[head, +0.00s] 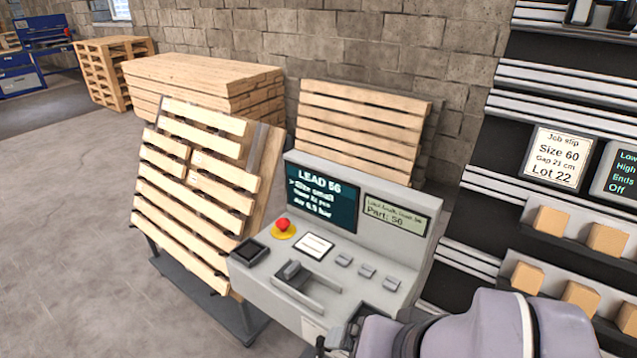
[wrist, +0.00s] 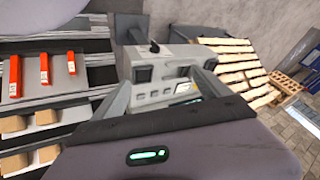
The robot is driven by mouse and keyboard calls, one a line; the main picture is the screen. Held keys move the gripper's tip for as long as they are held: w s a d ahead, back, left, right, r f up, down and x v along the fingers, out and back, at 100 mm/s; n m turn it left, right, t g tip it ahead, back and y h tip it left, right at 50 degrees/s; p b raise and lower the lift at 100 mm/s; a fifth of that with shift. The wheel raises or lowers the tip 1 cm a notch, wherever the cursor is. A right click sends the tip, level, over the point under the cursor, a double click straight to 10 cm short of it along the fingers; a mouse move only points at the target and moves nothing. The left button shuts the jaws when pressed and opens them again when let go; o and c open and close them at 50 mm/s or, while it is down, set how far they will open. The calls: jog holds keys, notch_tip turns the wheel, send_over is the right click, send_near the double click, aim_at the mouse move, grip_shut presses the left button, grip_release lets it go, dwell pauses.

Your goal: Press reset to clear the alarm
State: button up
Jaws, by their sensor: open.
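The grey control console (head: 262,284) stands at the centre of the head view. On its sloped top are a red mushroom button on a yellow ring (head: 283,229), a white label (head: 314,245) and three small grey buttons (head: 366,271). I cannot read which one is reset.
A handle (head: 310,290) and a dark square panel (head: 249,252) also sit on the console. A slatted pallet (head: 190,200) leans at its left. At the right a rack holds wooden blocks (head: 552,221) and a "Job slip" sign (head: 559,157). The floor (head: 70,230) at left is clear.

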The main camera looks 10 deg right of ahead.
grip_shut()
dwell(1.5)
